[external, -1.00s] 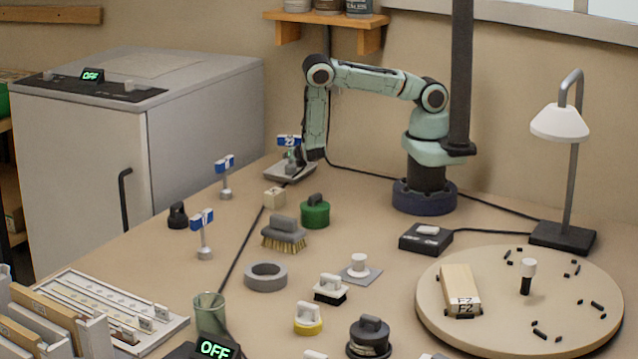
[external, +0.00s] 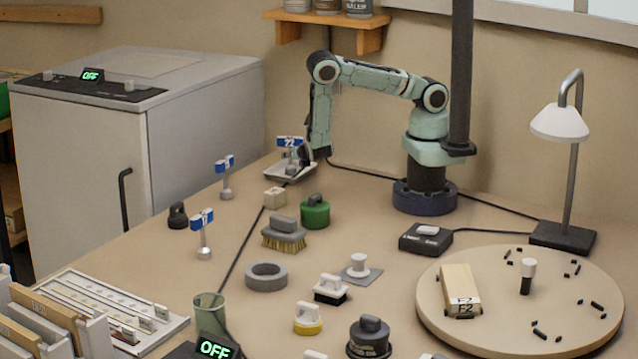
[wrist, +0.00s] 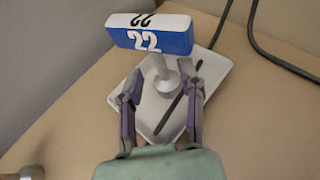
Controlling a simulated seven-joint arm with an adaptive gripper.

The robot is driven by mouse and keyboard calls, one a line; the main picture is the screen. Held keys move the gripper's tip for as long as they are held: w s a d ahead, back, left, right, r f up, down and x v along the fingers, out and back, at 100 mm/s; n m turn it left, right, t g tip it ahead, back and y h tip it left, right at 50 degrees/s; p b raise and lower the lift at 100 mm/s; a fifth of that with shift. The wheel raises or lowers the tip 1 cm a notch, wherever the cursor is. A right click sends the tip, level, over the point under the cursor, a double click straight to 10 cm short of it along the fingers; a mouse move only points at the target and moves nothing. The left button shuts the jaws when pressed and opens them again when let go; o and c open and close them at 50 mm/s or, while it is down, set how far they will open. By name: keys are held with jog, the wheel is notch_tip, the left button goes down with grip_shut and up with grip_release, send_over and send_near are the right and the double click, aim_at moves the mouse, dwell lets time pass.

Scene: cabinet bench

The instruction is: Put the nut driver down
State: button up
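The nut driver has a blue-and-white block head marked 22 (wrist: 150,36) on a pale shaft with a round foot. It stands on a pale, shallow tray (wrist: 212,98) at the back of the bench, and in the external view its head (external: 290,142) shows above the tray (external: 278,177). My gripper (wrist: 163,82) is open, its fingers apart on either side of the lower shaft and foot in the wrist view, with gaps visible. In the external view my gripper (external: 304,160) is at the tray's right side; its fingertips are hard to make out.
Two similar blue-and-white headed pieces stand left of the tray, one farther back (external: 225,177) and one nearer (external: 203,232). A small cream block (external: 274,197), a green-handled item (external: 315,212) and a brush (external: 284,236) stand in front. A dark cable runs beside the tray.

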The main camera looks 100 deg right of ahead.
jog(key=s+a+r+m+y, duration=0.4)
jog(key=s+a+r+m, duration=0.1)
jog(key=a, duration=0.3)
jog(key=s+a+r+m+g+y, duration=0.1)
jog(key=s+a+r+m+y, duration=0.4)
jog(key=a+r+m, duration=0.2)
jog(key=s+a+r+m+y, duration=0.5)
jog(key=a+r, duration=0.3)
jog(key=a, duration=0.3)
jog(key=shift+s+a+m, duration=0.2)
jog(key=shift+s+m, duration=0.2)
